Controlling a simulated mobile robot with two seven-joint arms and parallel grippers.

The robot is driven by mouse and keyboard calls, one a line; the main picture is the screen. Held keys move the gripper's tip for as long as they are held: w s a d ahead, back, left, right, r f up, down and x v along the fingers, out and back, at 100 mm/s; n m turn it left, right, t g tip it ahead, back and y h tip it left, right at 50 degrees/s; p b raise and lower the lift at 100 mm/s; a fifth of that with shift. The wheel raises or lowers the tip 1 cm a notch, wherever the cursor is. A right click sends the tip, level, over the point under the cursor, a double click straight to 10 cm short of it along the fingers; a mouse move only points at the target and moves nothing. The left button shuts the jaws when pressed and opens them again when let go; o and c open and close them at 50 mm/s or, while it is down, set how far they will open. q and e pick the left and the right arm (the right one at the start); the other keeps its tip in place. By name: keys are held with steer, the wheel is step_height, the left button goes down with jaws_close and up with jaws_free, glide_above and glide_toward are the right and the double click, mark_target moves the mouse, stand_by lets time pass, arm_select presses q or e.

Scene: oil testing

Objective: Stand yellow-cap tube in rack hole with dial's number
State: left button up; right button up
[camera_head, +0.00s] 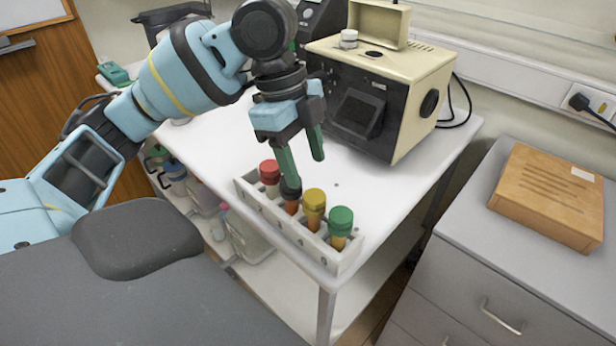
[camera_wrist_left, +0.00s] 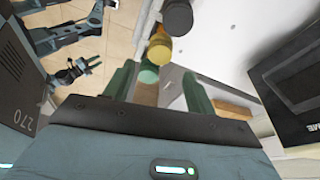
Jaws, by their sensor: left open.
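The yellow-cap tube (camera_head: 313,208) stands in the white rack (camera_head: 345,264) between a black-cap tube (camera_head: 290,194) and a green-cap tube (camera_head: 340,226). A red-cap tube (camera_head: 269,178) stands at the rack's left end. My left gripper (camera_head: 303,170) is open with its green fingers pointing down; one finger overlaps the black cap. In the left wrist view the yellow cap (camera_wrist_left: 160,49) lies beyond the green cap (camera_wrist_left: 148,72), which appears between the fingers. The hole marks are too small to read. I cannot make out the dial's number.
A beige and black machine (camera_head: 395,75) stands behind the rack, with a black knob on its side. A wooden box (camera_head: 547,197) lies on the grey cabinet at right. White tabletop (camera_head: 370,190) is clear right of the rack. The rack sits near the table's front edge.

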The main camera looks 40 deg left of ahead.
arm_select(q)
steer(key=v, duration=0.5)
steer(key=shift+r+p, duration=0.4)
stand_by(0.9)
